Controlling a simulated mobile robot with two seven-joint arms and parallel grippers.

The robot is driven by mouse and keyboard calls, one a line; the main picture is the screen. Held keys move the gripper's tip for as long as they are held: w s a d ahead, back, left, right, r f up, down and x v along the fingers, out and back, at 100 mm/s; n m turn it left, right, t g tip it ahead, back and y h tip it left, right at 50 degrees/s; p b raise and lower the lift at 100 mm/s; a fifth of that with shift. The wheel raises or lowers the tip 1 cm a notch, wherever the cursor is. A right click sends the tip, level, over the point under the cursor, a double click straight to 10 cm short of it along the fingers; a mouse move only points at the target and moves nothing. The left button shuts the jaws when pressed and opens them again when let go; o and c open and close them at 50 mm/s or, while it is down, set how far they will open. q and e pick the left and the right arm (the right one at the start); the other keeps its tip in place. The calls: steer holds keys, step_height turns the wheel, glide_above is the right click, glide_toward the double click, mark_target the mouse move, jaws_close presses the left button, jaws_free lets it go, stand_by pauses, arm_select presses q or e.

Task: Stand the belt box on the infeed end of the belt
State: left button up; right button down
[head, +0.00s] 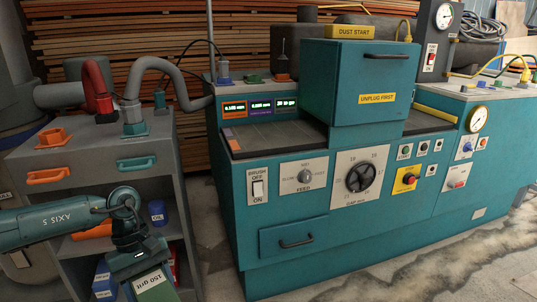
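The belt box (155,284), green with a white label reading "150 grit", is at the bottom left of the head view, tilted and cut off by the lower edge. My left gripper (138,264) is right above it and appears shut on its upper end; the fingertips are mostly hidden. The dark belt (270,138) runs through the teal sander, and its left end lies open beside a small orange and purple strip. The belt box is apart from the belt, lower and to its left. My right gripper is not in view.
The sander's teal hood (352,82) covers the middle of the belt. Left of the sander is a grey cabinet (85,148) with hoses on top and blue containers on its shelves. A floor gap separates cabinet and sander. The belt's left end looks clear.

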mark_target(163, 291)
arm_select(q)
steer(key=s+a+r+m+y, duration=0.2)
steer(key=a+r+m, duration=0.3)
steer(key=a+r, duration=0.15)
steer(key=d+m, duration=0.1)
steer(key=d, duration=0.2)
steer(key=d+m, duration=0.1)
steer(key=d, duration=0.3)
steer(key=d+m+g, duration=0.1)
steer(key=d, duration=0.2)
steer(key=shift+d+r+y, duration=0.25)
steer(key=shift+d+y, duration=0.05)
steer(key=shift+y, duration=0.1)
steer(key=shift+w, duration=0.1)
